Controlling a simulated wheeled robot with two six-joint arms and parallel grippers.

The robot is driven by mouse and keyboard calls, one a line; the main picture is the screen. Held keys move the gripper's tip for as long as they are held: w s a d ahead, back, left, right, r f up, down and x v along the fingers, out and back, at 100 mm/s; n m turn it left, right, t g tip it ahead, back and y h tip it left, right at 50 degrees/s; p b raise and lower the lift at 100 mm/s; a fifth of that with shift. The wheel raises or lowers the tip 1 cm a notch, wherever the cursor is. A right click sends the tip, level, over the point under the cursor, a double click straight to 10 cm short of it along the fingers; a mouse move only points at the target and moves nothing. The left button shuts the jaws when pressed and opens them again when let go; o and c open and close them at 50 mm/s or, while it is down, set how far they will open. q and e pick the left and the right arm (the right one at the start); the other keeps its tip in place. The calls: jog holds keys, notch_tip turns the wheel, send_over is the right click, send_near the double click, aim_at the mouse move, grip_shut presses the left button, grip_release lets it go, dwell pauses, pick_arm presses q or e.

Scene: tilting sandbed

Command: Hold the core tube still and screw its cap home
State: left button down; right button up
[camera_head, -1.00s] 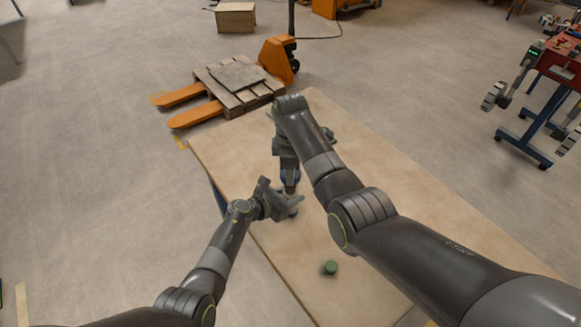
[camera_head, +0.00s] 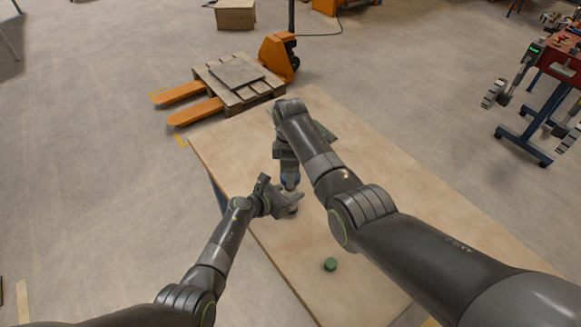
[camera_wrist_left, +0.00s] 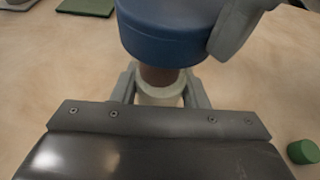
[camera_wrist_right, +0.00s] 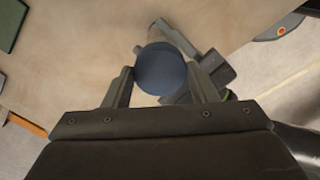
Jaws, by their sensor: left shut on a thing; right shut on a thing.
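The core tube stands upright near the table's left edge. In the left wrist view its brown shaft (camera_wrist_left: 158,75) and pale lower part (camera_wrist_left: 158,94) show below the wide blue cap (camera_wrist_left: 168,38). My left gripper (camera_head: 287,204) is shut around the tube, low down. My right gripper (camera_head: 289,178) comes from above and is shut on the cap, which shows round between its fingers in the right wrist view (camera_wrist_right: 160,72). The cap sits over the tube's top, in line with it. The joint is hidden, so I cannot tell how deep the cap sits.
A small green cylinder (camera_head: 330,264) stands on the wooden table (camera_head: 390,210), nearer me. A flat green pad (camera_head: 326,132) lies behind my right arm. A pallet truck with a pallet (camera_head: 240,80) stands on the floor beyond.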

jog(key=shift+f, duration=0.5)
dwell(0.6)
